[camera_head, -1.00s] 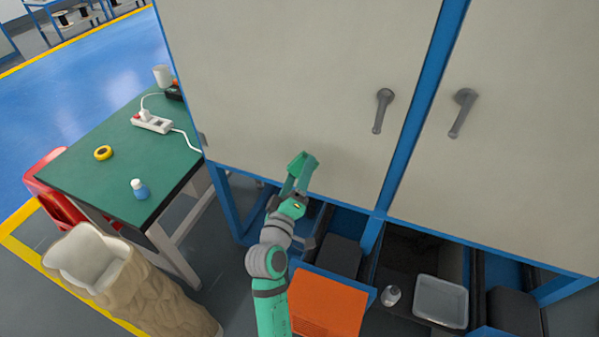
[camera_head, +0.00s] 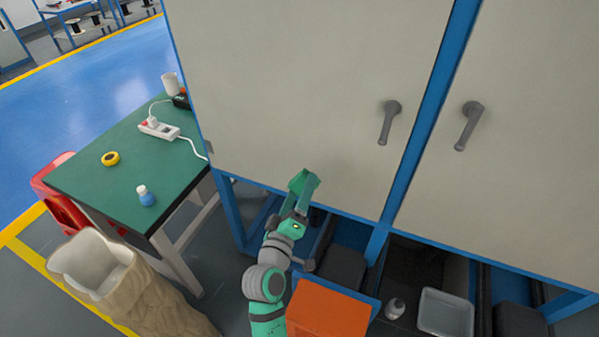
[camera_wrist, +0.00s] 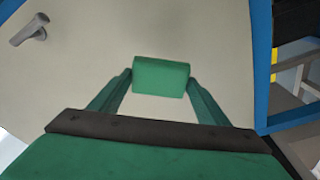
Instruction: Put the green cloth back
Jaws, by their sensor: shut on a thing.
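The green cloth (camera_wrist: 161,76) is a small folded block between my gripper's two fingertips in the wrist view. In the head view the cloth (camera_head: 303,182) shows at the end of my arm, in front of the grey cabinet door. My gripper (camera_head: 298,201) is shut on it and holds it up in the air. The wrist view shows both fingers of my gripper (camera_wrist: 160,82) pressed on the cloth's sides. Whether the cloth touches the door I cannot tell.
A cabinet (camera_head: 310,80) with two handled doors fills the centre. Below are an orange panel (camera_head: 327,310), a white tray (camera_head: 446,312) and a small bottle (camera_head: 395,308). At left, a green table (camera_head: 95,178) bears tape, a bottle and a power strip. A sack (camera_head: 150,297) stands in front.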

